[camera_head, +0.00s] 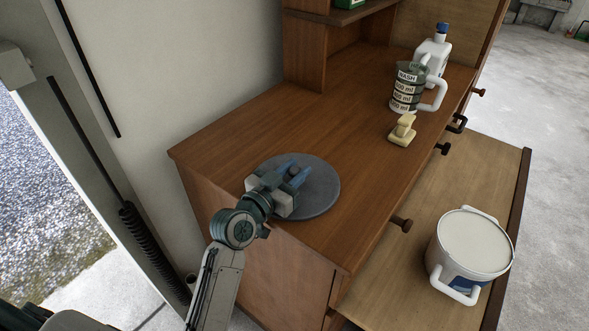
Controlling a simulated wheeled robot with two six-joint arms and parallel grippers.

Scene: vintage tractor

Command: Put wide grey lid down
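The wide grey lid (322,191) is a flat round disc at the near left end of the wooden desk top. It looks level and lies on or very close to the wood; I cannot tell if there is a gap under it. My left gripper (293,173) is over the lid's left part, its blue fingers on either side of a small dark knob. I cannot tell whether the fingers press on the knob. The gripper hides the left part of the lid. My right gripper is not in view.
The wooden desk (245,129) has a shelf at the back. A small cream object (402,131), a marked measuring jug (405,88) and a white bottle (434,50) stand farther back. A white bucket (470,252) stands on the lower wooden surface at right. The middle of the desk is clear.

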